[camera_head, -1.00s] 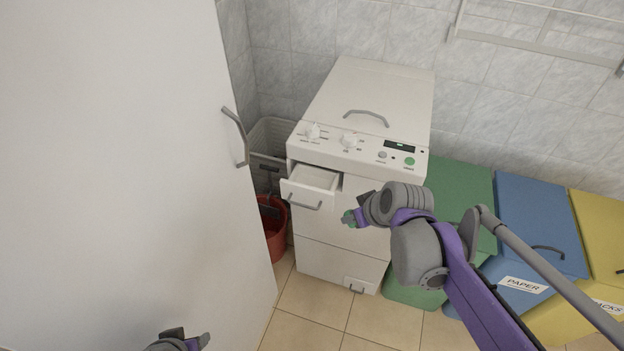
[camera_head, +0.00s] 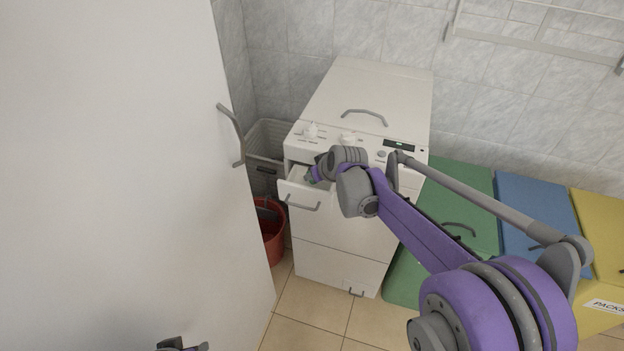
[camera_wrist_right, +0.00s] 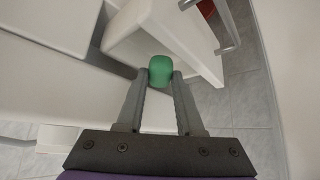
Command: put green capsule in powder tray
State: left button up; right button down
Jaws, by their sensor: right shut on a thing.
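The green capsule (camera_wrist_right: 160,70) is between the fingertips of my right gripper (camera_wrist_right: 160,78) in the right wrist view. The gripper is shut on it. The powder tray (camera_head: 300,190) is the small white drawer pulled out of the washing machine's upper left front. It also shows in the right wrist view (camera_wrist_right: 205,62), behind the capsule. In the head view my right gripper (camera_head: 312,175) is over the open tray, and the capsule is too small there to make out surely. My left gripper (camera_head: 182,346) shows only in part at the bottom edge, low by the white door.
The white washing machine (camera_head: 340,245) stands against the tiled wall. A white door (camera_head: 120,150) fills the left side. A red bucket (camera_head: 270,235) and grey basket (camera_head: 262,150) stand between them. Green (camera_head: 470,190), blue (camera_head: 530,205) and yellow (camera_head: 590,220) bins stand at right.

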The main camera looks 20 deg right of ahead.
jog(key=shift+w+a+f, duration=0.1)
jog(key=shift+w+f, duration=0.15)
jog(key=shift+f, duration=0.6)
jog(key=shift+w+f+g, duration=0.1)
jog(key=shift+w+g, duration=0.15)
jog(key=shift+g, duration=0.15)
jog(key=g, duration=0.1)
jog(key=w+g, duration=0.1)
jog(key=shift+a+g+h, duration=0.15)
jog(key=shift+g+h, duration=0.15)
jog(key=shift+h, duration=0.1)
jog(key=shift+s+f, duration=0.15)
jog(key=shift+f, duration=0.6)
jog(key=shift+f, duration=0.1)
jog(key=c, duration=0.8)
grip_release()
jog(key=shift+c, duration=0.2)
